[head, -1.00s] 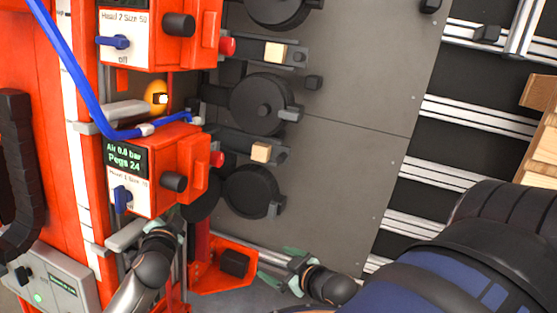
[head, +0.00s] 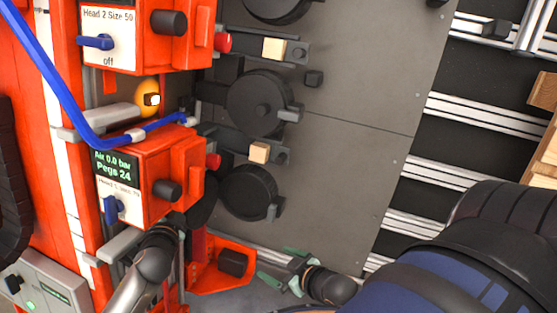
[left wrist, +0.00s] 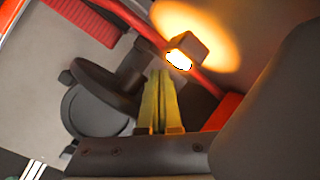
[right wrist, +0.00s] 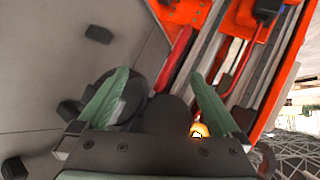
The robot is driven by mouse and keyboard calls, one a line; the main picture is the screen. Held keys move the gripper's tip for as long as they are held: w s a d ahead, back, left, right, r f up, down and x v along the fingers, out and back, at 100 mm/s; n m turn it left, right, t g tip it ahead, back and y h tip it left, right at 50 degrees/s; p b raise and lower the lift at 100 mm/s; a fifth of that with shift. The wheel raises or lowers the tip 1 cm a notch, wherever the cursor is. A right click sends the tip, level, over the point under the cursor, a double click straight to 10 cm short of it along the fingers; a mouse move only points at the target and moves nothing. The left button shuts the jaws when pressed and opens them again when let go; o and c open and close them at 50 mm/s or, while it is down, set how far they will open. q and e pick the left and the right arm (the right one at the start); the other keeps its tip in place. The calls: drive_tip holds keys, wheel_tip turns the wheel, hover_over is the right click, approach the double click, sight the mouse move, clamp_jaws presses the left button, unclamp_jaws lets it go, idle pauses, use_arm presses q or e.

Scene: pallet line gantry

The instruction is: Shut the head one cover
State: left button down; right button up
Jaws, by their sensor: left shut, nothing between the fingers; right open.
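Head one is the lower orange box (head: 142,178), with a screen reading "Air 0.0 bar, Pegs 24" and a blue switch lever (head: 111,208). Below it an orange bracket-like part (head: 208,276) with a dark block stands out to the right; I cannot tell for sure whether it is the cover. My right gripper (head: 280,268) is open just right of this part, apparently touching nothing. Its spread green fingers show in the right wrist view (right wrist: 158,92). My left arm reaches in below head one, its fingertips hidden. In the left wrist view the left gripper (left wrist: 160,73) is shut and empty, near a glowing lamp (left wrist: 178,60).
Head two, another orange box (head: 120,32), sits above. A blue hose (head: 62,88) crosses the left side. Several black discs, such as one beside head one (head: 248,192), stand off the grey panel (head: 352,165). A control box (head: 48,280) is at lower left.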

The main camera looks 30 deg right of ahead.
sight(197, 204)
use_arm(q)
drive_tip(key=shift+s, duration=0.15)
idle(0.4)
drive_tip(key=shift+s+d+r+p, duration=0.15)
drive_tip(key=shift+s+d, duration=0.3)
drive_tip(key=shift+s, duration=0.4)
drive_tip(key=shift+s+d+f+p, duration=0.15)
drive_tip(key=shift+s+d, duration=0.3)
drive_tip(key=shift+s, duration=0.4)
drive_tip(key=shift+s+d+r+p, duration=0.15)
drive_tip(key=shift+s+d, duration=0.3)
drive_tip(key=shift+s, duration=0.4)
drive_tip(key=shift+s+d+f+b, duration=0.2)
drive_tip(key=shift+s+d+b, duration=0.1)
drive_tip(key=shift+s+d, duration=1.15)
